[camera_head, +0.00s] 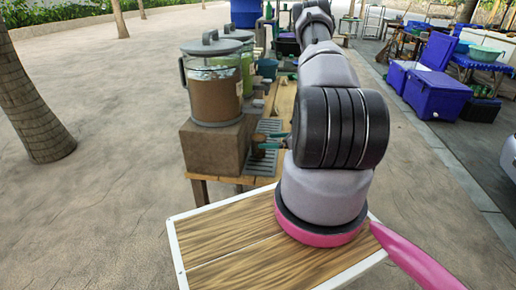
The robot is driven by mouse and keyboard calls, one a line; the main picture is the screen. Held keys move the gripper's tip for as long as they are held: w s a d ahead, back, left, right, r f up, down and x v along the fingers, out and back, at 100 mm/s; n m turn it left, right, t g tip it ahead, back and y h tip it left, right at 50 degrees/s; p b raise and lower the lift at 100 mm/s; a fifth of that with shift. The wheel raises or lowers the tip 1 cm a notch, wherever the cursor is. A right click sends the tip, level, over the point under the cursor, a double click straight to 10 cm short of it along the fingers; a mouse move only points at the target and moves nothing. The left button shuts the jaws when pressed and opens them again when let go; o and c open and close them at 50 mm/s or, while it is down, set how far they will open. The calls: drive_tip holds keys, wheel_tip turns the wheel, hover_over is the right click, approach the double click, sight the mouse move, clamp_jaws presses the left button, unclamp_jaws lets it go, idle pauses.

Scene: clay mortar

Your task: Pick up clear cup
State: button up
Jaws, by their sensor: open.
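I cannot make out a clear cup for certain. Two thin teal prongs, which look like the fingers of my gripper (271,140), show apart beside my arm's dark joint. They point left toward the drink dispensers. A small brown object (258,152) lies at their left ends, over a slatted drip tray (267,130); it is too small to name, and I cannot tell whether they touch it. My arm hides much of the table behind it.
A clear dispenser of brown drink (215,98) stands on a brown block (214,147), with a green one (246,72) behind. The wooden table (285,97) runs away from me. Blue coolers (437,95) stand right. Paving at left is open; a tree trunk (32,105) stands there.

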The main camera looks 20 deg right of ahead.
sight(259, 140)
drive_tip(key=shift+x, duration=3.05)
drive_tip(key=shift+w+r, duration=0.1)
drive_tip(key=shift+r, duration=0.15)
clamp_jaws()
drive_tip(key=shift+d, duration=0.1)
